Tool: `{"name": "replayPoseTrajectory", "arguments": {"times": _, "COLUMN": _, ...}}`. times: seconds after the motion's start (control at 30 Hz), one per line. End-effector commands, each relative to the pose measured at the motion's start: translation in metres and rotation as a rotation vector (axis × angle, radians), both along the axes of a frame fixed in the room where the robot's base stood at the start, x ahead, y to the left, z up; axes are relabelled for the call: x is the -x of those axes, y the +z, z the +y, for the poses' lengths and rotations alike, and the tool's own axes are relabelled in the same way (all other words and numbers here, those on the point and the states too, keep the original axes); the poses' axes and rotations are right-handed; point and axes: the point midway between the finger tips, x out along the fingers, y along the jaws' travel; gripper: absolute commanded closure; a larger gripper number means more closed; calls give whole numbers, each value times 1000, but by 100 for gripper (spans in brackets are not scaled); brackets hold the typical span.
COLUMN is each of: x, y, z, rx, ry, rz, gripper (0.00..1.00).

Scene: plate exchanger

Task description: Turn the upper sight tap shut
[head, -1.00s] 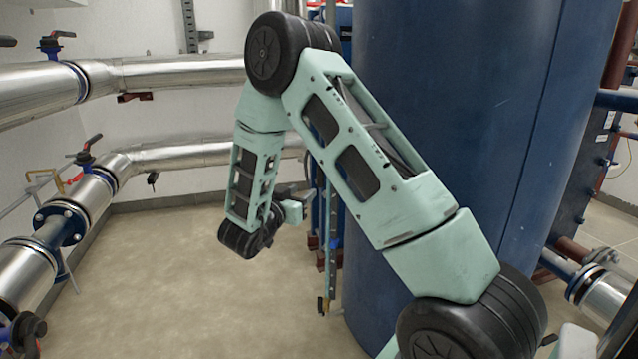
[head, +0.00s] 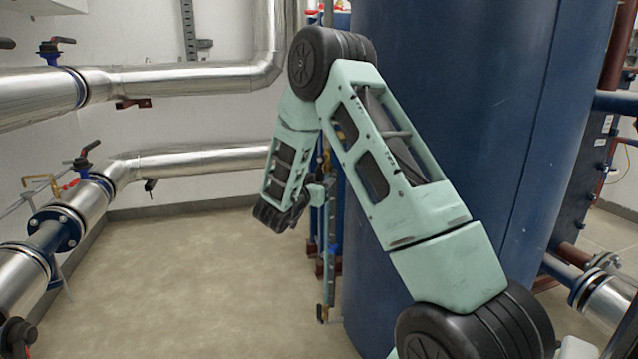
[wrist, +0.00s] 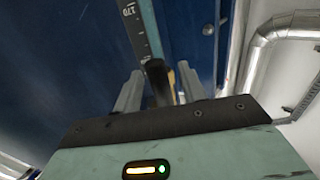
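The sight gauge is a long narrow strip (head: 331,225) standing upright against the blue tank, and in the wrist view its scale (wrist: 143,28) shows a 170 mark. A black tap handle (wrist: 157,78) with a bit of yellow brass (wrist: 173,88) beside it lies between the fingers of my gripper (wrist: 160,84) in the wrist view. The fingers are apart, one on each side of the handle; I cannot tell whether either touches it. In the head view my gripper (head: 321,188) is small beside the gauge and partly hidden by my wrist. A lower tap (head: 322,314) shows at the gauge's bottom end.
The large blue tank (head: 460,110) fills the space right of the gauge. The floor (head: 200,270) left of the gauge is clear.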

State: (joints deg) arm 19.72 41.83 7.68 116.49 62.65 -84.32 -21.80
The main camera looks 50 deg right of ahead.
Motion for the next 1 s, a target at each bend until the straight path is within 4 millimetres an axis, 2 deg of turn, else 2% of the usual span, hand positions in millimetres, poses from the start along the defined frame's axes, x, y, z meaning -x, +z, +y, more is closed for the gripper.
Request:
{"name": "replayPoseTrajectory", "arguments": {"times": 0.03, "x": 0, "y": 0, "z": 0, "rx": 0, "ry": 0, "rz": 0, "gripper": 70}}
{"name": "replayPoseTrajectory", "arguments": {"times": 0.13, "x": 0, "y": 0, "z": 0, "rx": 0, "ry": 0, "rz": 0, "gripper": 98}}
{"name": "replayPoseTrajectory", "arguments": {"times": 0.17, "x": 0, "y": 0, "z": 0, "rx": 0, "ry": 0, "rz": 0, "gripper": 100}}
{"name": "replayPoseTrajectory", "arguments": {"times": 0.57, "x": 3, "y": 3, "z": 0, "rx": 13, "ry": 1, "rz": 54, "gripper": 100}}
{"name": "replayPoseTrajectory", "arguments": {"times": 1.0, "x": 23, "y": 13, "z": -4, "rx": 93, "ry": 3, "rz": 390, "gripper": 100}}
